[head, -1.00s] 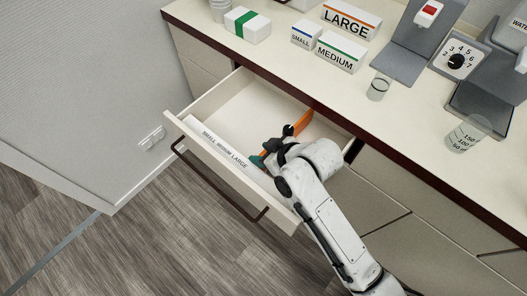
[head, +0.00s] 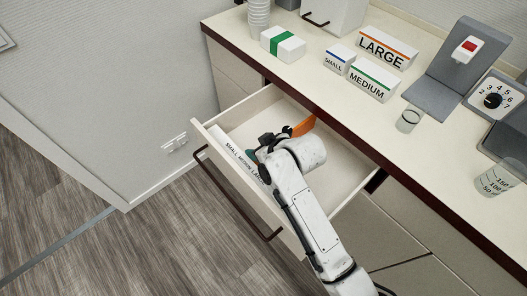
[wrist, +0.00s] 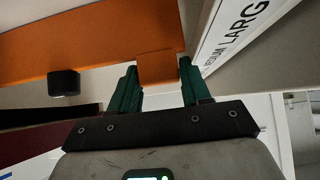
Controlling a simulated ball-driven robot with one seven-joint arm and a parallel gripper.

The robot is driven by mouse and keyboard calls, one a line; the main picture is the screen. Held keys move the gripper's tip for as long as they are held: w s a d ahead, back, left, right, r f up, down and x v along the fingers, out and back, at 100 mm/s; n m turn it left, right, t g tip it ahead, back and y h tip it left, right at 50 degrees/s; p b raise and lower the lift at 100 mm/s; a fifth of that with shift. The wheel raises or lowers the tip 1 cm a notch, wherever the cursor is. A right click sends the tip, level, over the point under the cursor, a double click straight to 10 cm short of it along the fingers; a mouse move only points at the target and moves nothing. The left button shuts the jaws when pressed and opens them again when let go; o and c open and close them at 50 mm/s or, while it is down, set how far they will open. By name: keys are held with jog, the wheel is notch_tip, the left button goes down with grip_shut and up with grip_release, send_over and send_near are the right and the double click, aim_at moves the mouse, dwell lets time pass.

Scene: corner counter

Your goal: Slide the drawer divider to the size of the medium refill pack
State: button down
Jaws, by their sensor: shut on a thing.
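The orange drawer divider (head: 303,126) stands across the open white drawer (head: 349,165), partly hidden by my arm. My gripper (head: 254,155) is at the divider's front end; in the wrist view its green fingers (wrist: 158,80) are shut on the divider's orange tab (wrist: 157,67). A label strip reading SMALL, MEDIUM, LARGE (head: 244,163) runs along the drawer front. The tab is beside it, around MEDIUM; the exact alignment is unclear. On the counter are a white pack with a green band (head: 283,44) and blocks marked SMALL (head: 338,60), MEDIUM (head: 372,82) and LARGE (head: 386,46).
A dark handle (head: 235,200) runs along the drawer front. Stacked cups (head: 259,17), a small clear beaker (head: 408,121), a grey dispenser (head: 455,75), a numbered dial (head: 493,100) and a graduated beaker (head: 497,179) stand on the counter. The drawer floor looks otherwise empty.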

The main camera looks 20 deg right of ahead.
jog(key=c, duration=0.6)
grip_release()
jog(key=v, duration=1)
jog(key=shift+s+r, duration=0.3)
